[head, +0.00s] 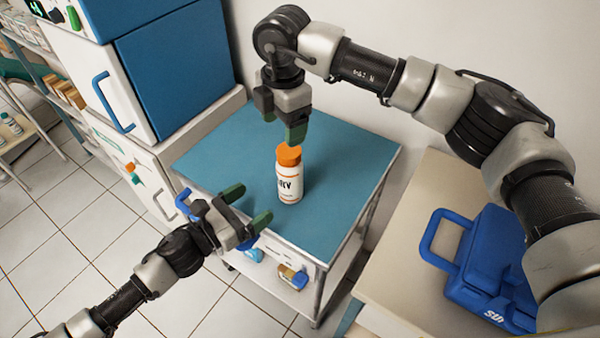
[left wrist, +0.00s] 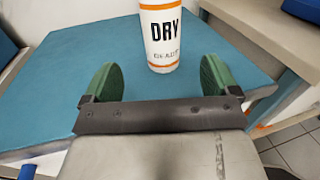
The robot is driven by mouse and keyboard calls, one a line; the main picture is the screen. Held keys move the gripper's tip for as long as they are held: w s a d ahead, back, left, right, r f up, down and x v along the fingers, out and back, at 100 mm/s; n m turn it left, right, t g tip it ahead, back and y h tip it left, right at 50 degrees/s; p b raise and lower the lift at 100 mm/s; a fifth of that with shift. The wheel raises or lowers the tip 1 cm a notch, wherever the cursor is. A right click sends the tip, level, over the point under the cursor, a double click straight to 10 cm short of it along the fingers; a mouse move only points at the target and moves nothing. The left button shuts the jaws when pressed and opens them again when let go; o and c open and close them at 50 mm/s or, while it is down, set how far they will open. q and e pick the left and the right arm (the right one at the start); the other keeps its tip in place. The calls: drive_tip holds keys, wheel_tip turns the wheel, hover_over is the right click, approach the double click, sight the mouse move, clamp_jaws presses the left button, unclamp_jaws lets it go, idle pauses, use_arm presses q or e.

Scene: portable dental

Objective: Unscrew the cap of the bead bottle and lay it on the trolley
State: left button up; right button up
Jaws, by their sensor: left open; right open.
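The bead bottle (head: 290,185) is white with an orange band and stands upright on the blue top of the trolley (head: 235,150). Its orange cap (head: 289,155) is on the bottle. My right gripper (head: 288,128) is open and points down just above the cap; whether it touches the cap I cannot tell. My left gripper (head: 248,215) is open at the trolley's front edge, pointing toward the bottle. In the left wrist view the bottle (left wrist: 160,38) shows the word DRY and stands beyond the green fingertips (left wrist: 157,80), apart from them. Its cap is out of that view.
A blue and white cabinet (head: 170,75) stands left of the trolley. A cream table (head: 385,275) with a blue case (head: 490,260) is at the right. Small items lie on the trolley's lower shelf. The trolley top around the bottle is clear.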

sight(280, 184)
use_arm(q)
drive_tip(key=shift+w+d, duration=0.2)
drive_tip(key=shift+d, duration=0.1)
use_arm(e)
drive_tip(key=shift+w+d+r+h, duration=0.2)
drive_tip(key=shift+w+d+h, duration=0.15)
drive_tip(key=shift+d, duration=0.25)
use_arm(q)
drive_tip(key=shift+w+d, duration=0.2)
drive_tip(key=shift+d, duration=0.05)
use_arm(e)
drive_tip(key=shift+d, duration=0.1)
use_arm(q)
drive_tip(key=x, duration=0.9)
drive_tip(key=shift+w+d, duration=0.1)
drive_tip(key=shift+d, duration=0.15)
use_arm(e)
drive_tip(key=shift+s+a, duration=0.1)
drive_tip(key=shift+a, duration=0.15)
use_arm(q)
clamp_jaws()
use_arm(e)
drive_tip(key=n, duration=0.4)
drive_tip(key=shift+f, duration=3.95)
